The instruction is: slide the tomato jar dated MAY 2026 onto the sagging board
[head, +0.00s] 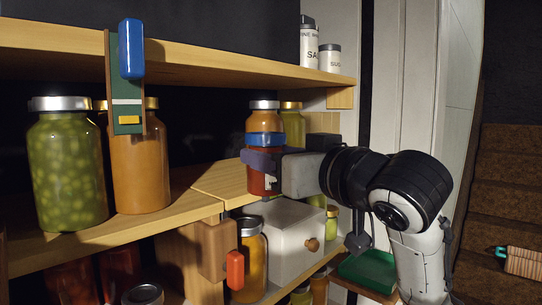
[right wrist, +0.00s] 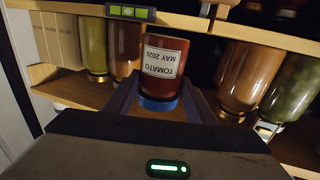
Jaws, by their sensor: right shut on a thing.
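The tomato jar has red contents and a blue lid (head: 265,139). Its label (right wrist: 160,62), upside down in the right wrist view, reads TOMATO MAY 2026. My right gripper (head: 262,163) is shut around the jar, one finger each side, at the middle shelf's right part. The jar looks upright; whether its base touches wood is unclear. The middle shelf has a left board (head: 150,225) and a right board (head: 222,180), meeting at a seam. I cannot tell for sure which sags. My left gripper is not in view.
A green jar (head: 66,170) and an orange jar (head: 140,165) stand on the left board. Another orange jar (head: 264,115) stands behind the tomato jar. A green tag with a blue clip (head: 131,48) hangs from the upper shelf. A white drawer box (head: 285,235) is below.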

